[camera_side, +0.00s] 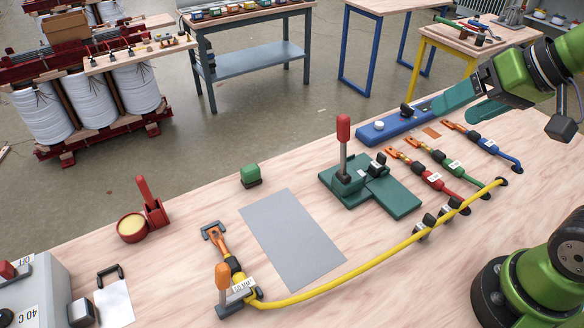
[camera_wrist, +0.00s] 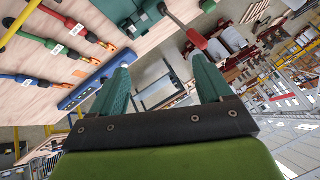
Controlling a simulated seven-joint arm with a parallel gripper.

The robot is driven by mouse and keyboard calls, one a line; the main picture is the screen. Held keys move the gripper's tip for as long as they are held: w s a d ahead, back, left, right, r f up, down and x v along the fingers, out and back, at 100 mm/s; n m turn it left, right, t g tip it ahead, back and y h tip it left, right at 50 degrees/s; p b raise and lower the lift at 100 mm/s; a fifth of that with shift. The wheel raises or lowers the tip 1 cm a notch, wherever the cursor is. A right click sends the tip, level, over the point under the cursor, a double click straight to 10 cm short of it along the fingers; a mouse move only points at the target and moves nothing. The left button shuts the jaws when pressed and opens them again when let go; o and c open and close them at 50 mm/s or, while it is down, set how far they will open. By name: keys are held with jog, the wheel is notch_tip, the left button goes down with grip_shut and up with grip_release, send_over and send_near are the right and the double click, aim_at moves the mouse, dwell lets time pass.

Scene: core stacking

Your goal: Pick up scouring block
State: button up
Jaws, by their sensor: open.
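A small block with a green top and a dark lower part, which I take as the scouring block (camera_side: 251,174), sits on the wooden bench in the side view. It stands behind the grey sheet and is apart from other things. My gripper (camera_side: 452,109) is at the upper right of the side view, raised above the bench and well to the right of the block. Its two teal fingers are apart with nothing between them, as the wrist view also shows (camera_wrist: 162,72).
A grey sheet (camera_side: 292,239) lies in front of the block. A green lever press (camera_side: 345,178) with a red upright handle stands right of it. A yellow cable (camera_side: 380,257) crosses the bench front. A red pot (camera_side: 132,228) and stand (camera_side: 152,207) are left.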

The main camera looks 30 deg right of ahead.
jog(key=w+a+r+g, duration=0.1)
jog(key=w+a+r, duration=0.1)
jog(key=w+r, duration=0.35)
jog(key=n+g+h, duration=0.2)
jog(key=n, duration=0.2)
send_over(251, 169)
jog(key=s, duration=0.7)
notch_tip(251, 169, down, 18)
jog(key=x, duration=1)
jog(key=shift+w+a+f, duration=0.1)
jog(key=shift+w+f, duration=0.05)
jog(key=shift+w, duration=0.15)
jog(key=shift+w+r+x, duration=0.1)
jog(key=shift+w+x, duration=0.1)
jog(key=shift+x, duration=0.8)
jog(key=shift+w+r+x, duration=0.1)
jog(key=shift+w+x, duration=0.15)
jog(key=shift+x, duration=0.7)
jog(key=shift+w+r+x, duration=0.1)
jog(key=shift+w+x, duration=0.1)
jog(key=shift+x, duration=0.8)
jog(key=shift+c, duration=0.2)
